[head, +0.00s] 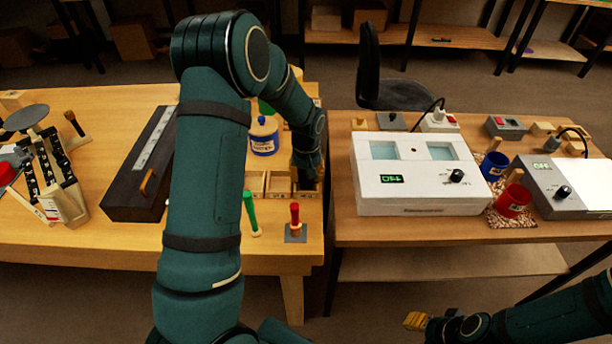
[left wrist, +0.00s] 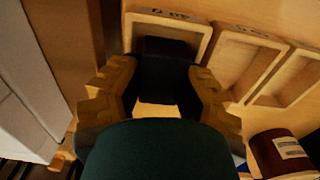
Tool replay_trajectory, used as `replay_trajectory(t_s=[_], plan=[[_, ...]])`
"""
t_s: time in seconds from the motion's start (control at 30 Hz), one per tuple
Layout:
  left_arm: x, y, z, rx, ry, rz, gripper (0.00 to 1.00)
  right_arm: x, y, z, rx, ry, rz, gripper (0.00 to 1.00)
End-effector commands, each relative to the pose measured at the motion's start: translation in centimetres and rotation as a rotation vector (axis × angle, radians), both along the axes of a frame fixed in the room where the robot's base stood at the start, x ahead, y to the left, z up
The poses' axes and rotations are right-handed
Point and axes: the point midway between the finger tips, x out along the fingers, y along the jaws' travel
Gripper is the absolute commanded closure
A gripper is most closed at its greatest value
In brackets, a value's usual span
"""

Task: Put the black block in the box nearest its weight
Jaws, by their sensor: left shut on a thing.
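The black block (left wrist: 168,48) is between the fingers of my left gripper (left wrist: 160,88), which is shut on it. It shows at the opening of the end wooden box (left wrist: 132,28) in the left wrist view; whether it touches the bottom I cannot tell. Two more open boxes, a middle one (left wrist: 222,62) and a far one (left wrist: 268,98), stand beside it in a row. In the head view my left gripper (head: 306,178) is over the right-hand end of this row, mostly hidden by its arm. My right gripper (head: 417,321) is low in front of the right table, away from the boxes.
Green (head: 251,213) and red-handled (head: 295,219) tools stand in front. A gap separates the tables.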

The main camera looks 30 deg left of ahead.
Motion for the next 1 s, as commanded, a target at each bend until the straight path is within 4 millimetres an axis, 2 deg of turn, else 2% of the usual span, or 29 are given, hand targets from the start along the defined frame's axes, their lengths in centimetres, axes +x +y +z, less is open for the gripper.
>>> replay_trajectory(t_s=[0.03,0.07,0.1,0.43,0.57,0.67,1.0], plan=[[-0.6,-0.2,-1.1,-0.004,0.021,-0.001,1.0,0.0,0.0,-0.1,0.0,0.0,0.0,0.56],[-0.7,-0.2,-1.1,-0.004,0.021,-0.001,0.55,0.0,0.0,-0.1,0.0,0.0,0.0,0.56],[-0.7,-0.2,-1.1,-0.003,0.023,-0.001,0.41,0.0,0.0,-0.1,0.0,0.0,0.0,0.56],[-0.8,-0.1,-1.1,-0.004,0.025,-0.001,0.41,0.0,0.0,-0.1,0.0,0.0,0.0,0.56],[-0.8,-0.1,-0.3,-0.003,0.025,-0.002,0.41,-0.1,0.0,0.4,0.0,0.002,0.001,0.56],[-0.7,-0.1,1.1,-0.003,0.023,-0.002,0.41,-0.2,0.0,1.0,0.001,0.005,0.001,0.56],[-0.4,-0.1,8.7,-0.001,0.012,-0.002,0.41,-0.5,0.1,2.7,0.003,0.012,0.002,0.56]])
